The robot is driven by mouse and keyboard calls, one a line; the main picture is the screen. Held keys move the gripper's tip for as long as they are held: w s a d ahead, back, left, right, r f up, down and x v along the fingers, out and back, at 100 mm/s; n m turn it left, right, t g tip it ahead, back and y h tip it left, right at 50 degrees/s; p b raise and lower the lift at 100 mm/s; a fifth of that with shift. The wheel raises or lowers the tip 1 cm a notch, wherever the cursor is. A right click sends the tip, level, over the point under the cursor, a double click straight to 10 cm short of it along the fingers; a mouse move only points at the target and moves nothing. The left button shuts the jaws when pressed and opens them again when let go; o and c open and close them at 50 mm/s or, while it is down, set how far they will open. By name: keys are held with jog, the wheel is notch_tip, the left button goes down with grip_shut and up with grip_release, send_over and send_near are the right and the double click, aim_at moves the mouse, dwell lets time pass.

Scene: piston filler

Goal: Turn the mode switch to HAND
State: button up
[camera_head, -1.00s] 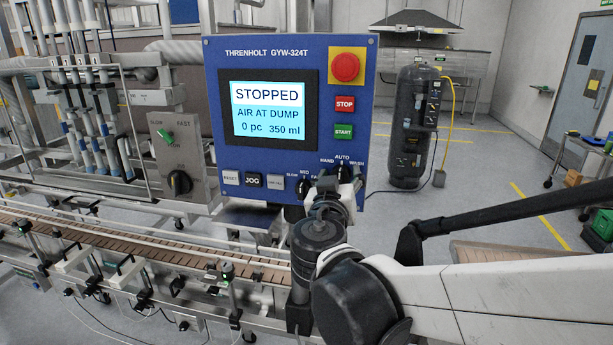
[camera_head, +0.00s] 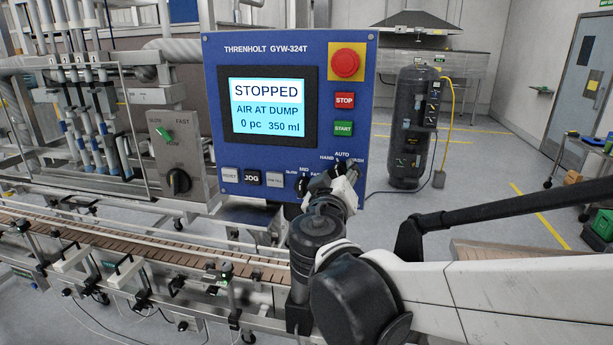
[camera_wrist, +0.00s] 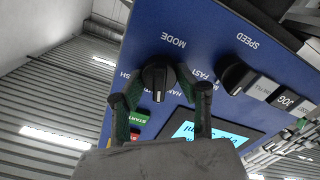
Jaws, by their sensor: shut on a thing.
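The mode switch is a black knob (camera_wrist: 155,78) on the blue control panel, below the upside-down MODE label in the wrist view. Its white mark points roughly down there, towards the AUTO side; the exact setting is hard to read. My gripper (camera_wrist: 158,84) has its two dark green fingers closed in on the knob from both sides. In the head view my gripper (camera_head: 338,180) is at the panel's lower right, covering most of the switch. The HAND, AUTO and WASH labels show just above it.
The speed knob (camera_wrist: 236,76) sits close beside the mode switch. START (camera_head: 343,128), STOP (camera_head: 345,101) and the red emergency button (camera_head: 346,63) are above. The conveyor (camera_head: 130,248) runs below the panel.

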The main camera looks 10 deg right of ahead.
jog(key=n+b, duration=0.1)
jog(key=n, duration=0.3)
jog(key=shift+f+n, duration=0.1)
jog(key=shift+n, duration=0.3)
dwell(0.4)
jog(key=o, duration=1.2)
jog(key=shift+c, duration=0.2)
jog(key=v, duration=1.2)
